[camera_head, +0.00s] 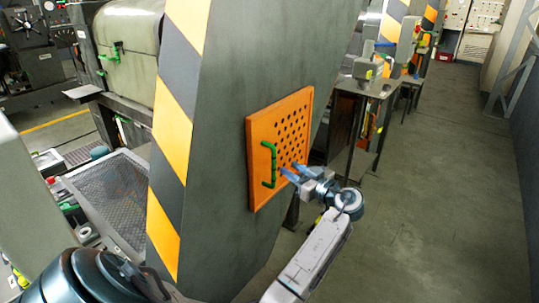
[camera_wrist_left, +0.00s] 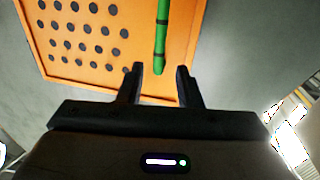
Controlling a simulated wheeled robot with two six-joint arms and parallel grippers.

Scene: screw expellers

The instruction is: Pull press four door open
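The press door is an orange panel (camera_head: 262,127) with rows of round holes, set in the side of a large grey press frame (camera_head: 225,110). It looks shut. A green bar handle (camera_head: 273,166) stands upright near its left edge. My left gripper (camera_head: 288,169) is open just right of the handle, in front of the panel. In the left wrist view, the two dark fingers (camera_wrist_left: 160,78) are apart. The handle (camera_wrist_left: 162,36) ends between or just beyond their tips, and I cannot tell whether they touch it. The orange panel (camera_wrist_left: 85,40) fills the upper left. My right gripper is not in view.
Yellow and grey hazard stripes (camera_head: 181,135) run down the frame's edge. A mesh guard (camera_head: 112,192) lies to the left. A metal table (camera_head: 365,90) stands behind the panel at the right. The floor (camera_head: 440,190) on the right is clear.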

